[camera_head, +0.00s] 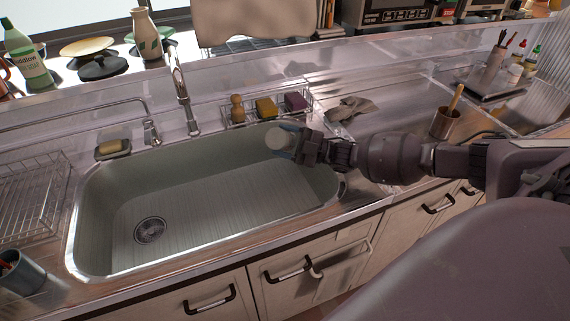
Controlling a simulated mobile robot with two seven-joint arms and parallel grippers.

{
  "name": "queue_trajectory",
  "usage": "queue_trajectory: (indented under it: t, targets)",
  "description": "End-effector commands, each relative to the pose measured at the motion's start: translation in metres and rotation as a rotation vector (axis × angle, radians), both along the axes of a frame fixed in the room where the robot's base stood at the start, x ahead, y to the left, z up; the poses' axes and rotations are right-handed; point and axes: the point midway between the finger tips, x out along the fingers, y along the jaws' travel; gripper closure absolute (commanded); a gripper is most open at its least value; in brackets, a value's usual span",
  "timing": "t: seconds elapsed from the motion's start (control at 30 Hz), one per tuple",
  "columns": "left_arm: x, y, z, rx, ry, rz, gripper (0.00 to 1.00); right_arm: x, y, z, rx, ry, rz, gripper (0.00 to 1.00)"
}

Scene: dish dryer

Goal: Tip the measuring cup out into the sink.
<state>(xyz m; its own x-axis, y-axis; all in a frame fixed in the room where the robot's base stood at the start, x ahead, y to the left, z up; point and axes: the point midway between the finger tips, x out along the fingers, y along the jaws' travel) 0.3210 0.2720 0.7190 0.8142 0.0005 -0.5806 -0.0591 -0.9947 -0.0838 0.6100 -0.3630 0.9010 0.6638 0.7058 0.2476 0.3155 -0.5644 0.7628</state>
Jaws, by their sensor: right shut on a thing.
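My right arm reaches in from the right, and its gripper (304,147) is over the right end of the sink. It is shut on the measuring cup (281,140), a small, pale, see-through vessel. The cup looks tilted, with its round end facing left; I cannot tell whether anything is in it. The sink (200,200) is a wide grey-green basin with a ribbed floor and a round drain (150,230) at its lower left. My left gripper is not in view.
A faucet (181,90) stands at the sink's back edge. A wire caddy with sponges (266,108) sits behind the cup. A wire rack (32,200) stands at left. The basin's middle is clear.

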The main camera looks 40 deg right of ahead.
Motion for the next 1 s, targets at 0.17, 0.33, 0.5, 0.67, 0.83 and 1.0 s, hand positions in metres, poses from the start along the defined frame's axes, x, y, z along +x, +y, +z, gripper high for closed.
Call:
queue_trajectory:
  t: [0.17, 0.33, 0.5, 0.67, 0.83, 1.0]
  targets:
    - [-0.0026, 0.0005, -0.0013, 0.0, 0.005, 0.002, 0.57, 0.0004, -0.0009, 0.0001, 0.018, 0.01, 0.0, 0.65]
    - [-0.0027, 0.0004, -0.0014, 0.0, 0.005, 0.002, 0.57, 0.0008, -0.0017, 0.0006, 0.033, 0.018, 0.0, 0.65]
    - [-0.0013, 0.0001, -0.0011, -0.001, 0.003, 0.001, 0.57, 0.0012, -0.0026, 0.0007, 0.051, 0.029, 0.0, 0.65]
    - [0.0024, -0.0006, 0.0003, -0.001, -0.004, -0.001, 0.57, 0.0018, -0.0035, 0.0009, 0.065, 0.036, 0.0, 0.65]
    - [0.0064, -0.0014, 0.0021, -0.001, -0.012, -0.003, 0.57, 0.0024, -0.0044, 0.0013, 0.083, 0.046, -0.001, 0.65]
    - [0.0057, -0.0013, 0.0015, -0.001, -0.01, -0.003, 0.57, 0.0028, -0.0053, 0.0012, 0.099, 0.055, -0.001, 0.65]
